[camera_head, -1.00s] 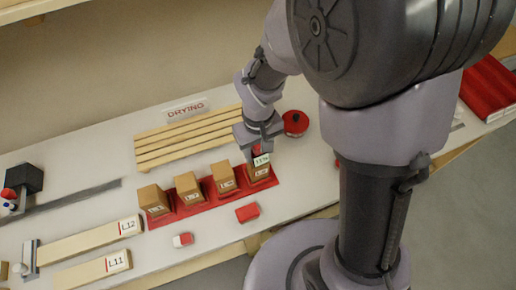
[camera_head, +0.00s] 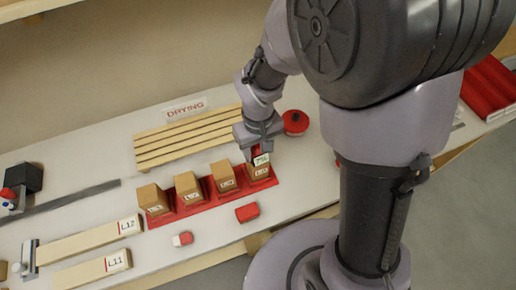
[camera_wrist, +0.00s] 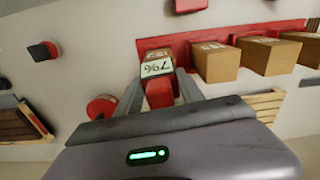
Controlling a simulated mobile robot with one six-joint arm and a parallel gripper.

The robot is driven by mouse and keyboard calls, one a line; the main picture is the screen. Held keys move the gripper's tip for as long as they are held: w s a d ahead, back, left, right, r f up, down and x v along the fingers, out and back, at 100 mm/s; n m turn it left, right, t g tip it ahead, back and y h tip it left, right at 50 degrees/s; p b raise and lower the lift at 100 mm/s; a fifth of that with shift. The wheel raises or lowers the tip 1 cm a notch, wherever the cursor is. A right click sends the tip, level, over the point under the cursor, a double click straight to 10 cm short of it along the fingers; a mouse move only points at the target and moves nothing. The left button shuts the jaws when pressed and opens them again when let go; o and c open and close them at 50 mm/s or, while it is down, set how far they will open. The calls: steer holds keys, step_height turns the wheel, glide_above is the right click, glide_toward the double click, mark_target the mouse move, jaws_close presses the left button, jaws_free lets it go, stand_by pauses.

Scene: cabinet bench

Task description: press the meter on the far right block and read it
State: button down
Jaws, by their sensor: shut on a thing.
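My gripper (camera_head: 257,147) is shut on the red meter (camera_wrist: 159,95), with a finger on each side of it. The meter's pale display (camera_wrist: 157,67) faces up and reads upside down in the wrist view; the digits look like 796, but I cannot be sure. In the head view the display (camera_head: 261,160) is too small to read. The meter is over the far right wooden block (camera_head: 259,173), at its near top edge. It looks touching or almost touching; I cannot tell which. The block stands in the red holder (camera_head: 184,210) at the end of a row of several blocks.
A slatted rack (camera_head: 190,141) with a DRYING sign (camera_head: 186,109) stands behind the row. A red round object (camera_head: 295,122) sits right of my gripper. A red box (camera_head: 247,212) and a small red-and-white piece (camera_head: 182,239) lie in front. Boards L12 (camera_head: 90,241) and L11 (camera_head: 92,272) lie left.

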steer(key=shift+s, duration=0.1)
step_height(320, 180, up, 7)
steer(key=p, duration=0.5)
steer(key=shift+p, duration=0.4)
steer(key=shift+f, duration=0.1)
stand_by(0.5)
